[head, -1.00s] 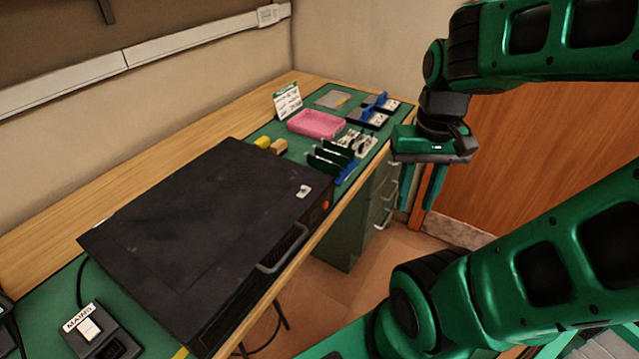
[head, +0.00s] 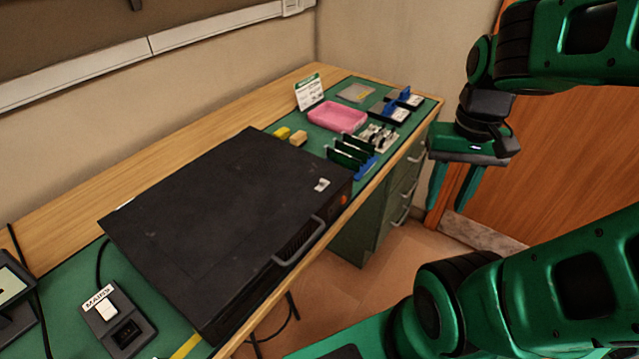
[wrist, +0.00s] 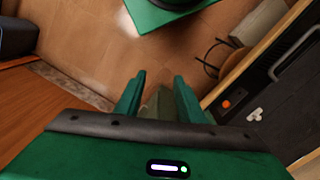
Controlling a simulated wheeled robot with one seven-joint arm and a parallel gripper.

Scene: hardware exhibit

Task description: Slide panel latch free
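A large flat black case (head: 220,220) lies on the green mat of the workbench, with a grey handle (head: 300,241) on its front side. A small white latch piece (head: 322,185) sits on its top panel near the right front corner; it also shows in the wrist view (wrist: 255,114). An orange button (head: 344,199) is on the case's front near that corner. My gripper (head: 455,204) hangs in the air to the right of the case, past the bench's front edge, pointing down. Its two fingers (wrist: 158,92) are apart with nothing between them.
Behind the case are a yellow block (head: 282,133), a pink tray (head: 337,116), upright green cards (head: 352,151) and a sign (head: 309,92). A mains switch box (head: 118,319) is at the left front. Drawers (head: 385,207) stand under the bench's right end. The floor in front is open.

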